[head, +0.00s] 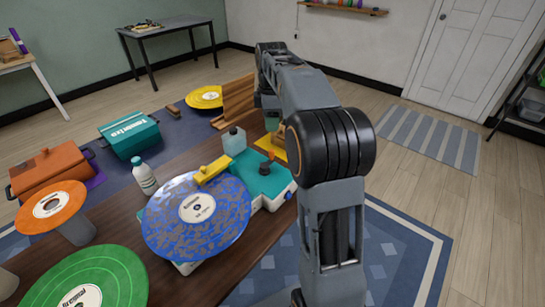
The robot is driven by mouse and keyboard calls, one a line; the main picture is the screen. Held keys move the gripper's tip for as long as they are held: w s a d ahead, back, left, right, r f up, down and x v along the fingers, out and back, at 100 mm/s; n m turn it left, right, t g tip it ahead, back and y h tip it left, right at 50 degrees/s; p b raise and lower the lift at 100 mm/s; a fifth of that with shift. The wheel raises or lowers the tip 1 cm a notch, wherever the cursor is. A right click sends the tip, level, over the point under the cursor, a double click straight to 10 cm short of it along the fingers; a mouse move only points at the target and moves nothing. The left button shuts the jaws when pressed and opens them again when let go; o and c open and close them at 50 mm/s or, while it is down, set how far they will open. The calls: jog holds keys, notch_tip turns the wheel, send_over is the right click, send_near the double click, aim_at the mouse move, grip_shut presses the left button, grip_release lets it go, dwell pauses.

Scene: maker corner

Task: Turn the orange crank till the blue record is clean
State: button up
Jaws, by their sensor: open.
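The blue record (197,217) lies on the teal and white cleaning machine (262,184), with brownish-grey smudges spread over its blue face and a white label in the middle. A yellow arm (213,169) reaches over the record's far edge. A small orange-brown crank with a dark knob (267,158) stands on the machine's far right part, close to my arm. My arm rises at the right and bends away toward the back, beyond the machine. Its gripper is hidden behind my own links, so its fingers and any contact with the crank do not show.
An orange record (50,206) and a green record (93,281) are on the left. A wooden rack (238,98) stands behind. The floor on the right is open.

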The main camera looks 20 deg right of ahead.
aim_at(272, 150)
notch_tip(272, 150, down, 13)
jog(key=shift+d+f+b, duration=0.1)
jog(key=shift+b, duration=1.05)
grip_shut()
